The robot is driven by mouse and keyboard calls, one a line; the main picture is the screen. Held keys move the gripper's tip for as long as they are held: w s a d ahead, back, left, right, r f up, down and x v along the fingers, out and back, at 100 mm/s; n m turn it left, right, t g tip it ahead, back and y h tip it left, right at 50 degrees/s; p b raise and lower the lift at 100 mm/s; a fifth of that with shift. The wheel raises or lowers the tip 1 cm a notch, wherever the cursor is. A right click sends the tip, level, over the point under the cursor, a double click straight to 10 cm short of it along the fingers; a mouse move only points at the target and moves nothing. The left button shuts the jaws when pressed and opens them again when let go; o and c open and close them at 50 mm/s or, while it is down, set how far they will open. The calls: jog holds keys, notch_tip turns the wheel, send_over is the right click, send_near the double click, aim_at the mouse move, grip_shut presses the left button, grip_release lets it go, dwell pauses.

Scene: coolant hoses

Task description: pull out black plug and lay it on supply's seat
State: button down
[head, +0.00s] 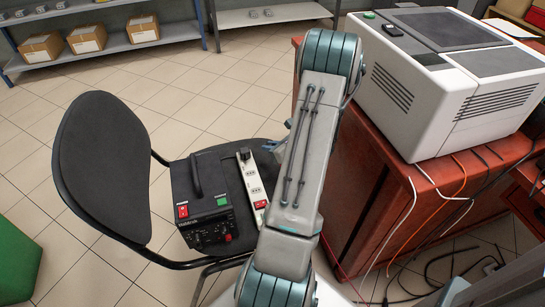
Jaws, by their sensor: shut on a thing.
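The black plug (244,154) is at the far end of a white power strip (256,182), which has a red switch at its near end. The strip lies on the dark seat (228,149) of a chair. The black power supply (206,195), with a handle and red and green buttons, stands on the same seat, just left of the strip. My gripper (270,146) is mostly hidden behind my arm. Its blue-grey tip shows to the right of the plug. It is shut, seemingly on the plug; the contact is not clear, nor whether the plug still sits in its socket.
The chair's black backrest (101,165) rises at the left. A red cabinet (365,165) carrying a white machine (450,75) stands close on the right, with cables hanging down its side. Shelves with boxes are at the back. A little bare seat shows behind the supply.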

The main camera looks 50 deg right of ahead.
aim_at(273, 167)
jog(key=shift+s+d+f, duration=0.25)
jog(key=shift+d+f, duration=0.05)
jog(key=shift+f, duration=0.05)
jog(key=shift+f+b, duration=2.05)
jog(key=shift+f, duration=1.15)
jog(key=c, duration=1.3)
grip_release()
jog(key=p+v, duration=0.2)
jog(key=v, duration=1)
jog(key=shift+w+p, duration=0.1)
jog(key=shift+p, duration=0.25)
